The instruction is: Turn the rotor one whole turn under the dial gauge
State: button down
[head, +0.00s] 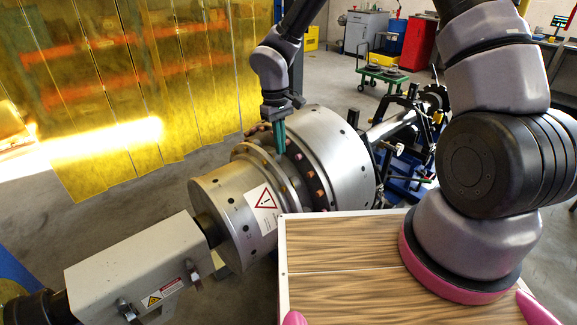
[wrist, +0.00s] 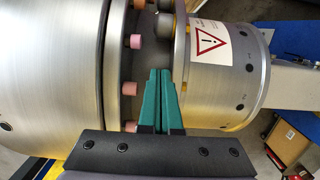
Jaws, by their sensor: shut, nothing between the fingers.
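The rotor (head: 335,150) is a large brushed-steel drum lying on its side in the middle of the head view. A narrower steel drum (head: 232,222) with a red-triangle warning label (head: 264,207) joins it at the left. Pink and orange pegs ring the rotor's flange; they also show in the wrist view (wrist: 129,88). My gripper (head: 282,150) has green fingers pointing down at the groove between the drums. In the wrist view its fingers (wrist: 161,75) are shut and empty, right of the pegs; contact cannot be told. I cannot make out the dial gauge.
A pale housing (head: 135,265) stands at the lower left on the shaft line. Black and blue stand parts (head: 395,145) are behind the rotor at right. A wood-grain top (head: 345,290) is in front. A yellow curtain (head: 140,80) hangs at left.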

aim_at(289, 165)
jog(key=f, duration=0.3)
jog(key=shift+s+d+f, duration=0.2)
jog(key=shift+s+f, duration=0.05)
jog(key=shift+f, duration=0.1)
jog(key=shift+s+d+f, duration=0.6)
jog(key=shift+s+d, duration=0.05)
jog(key=shift+s, duration=0.15)
jog(key=shift+s+d+f, duration=0.25)
jog(key=shift+s+f, duration=0.1)
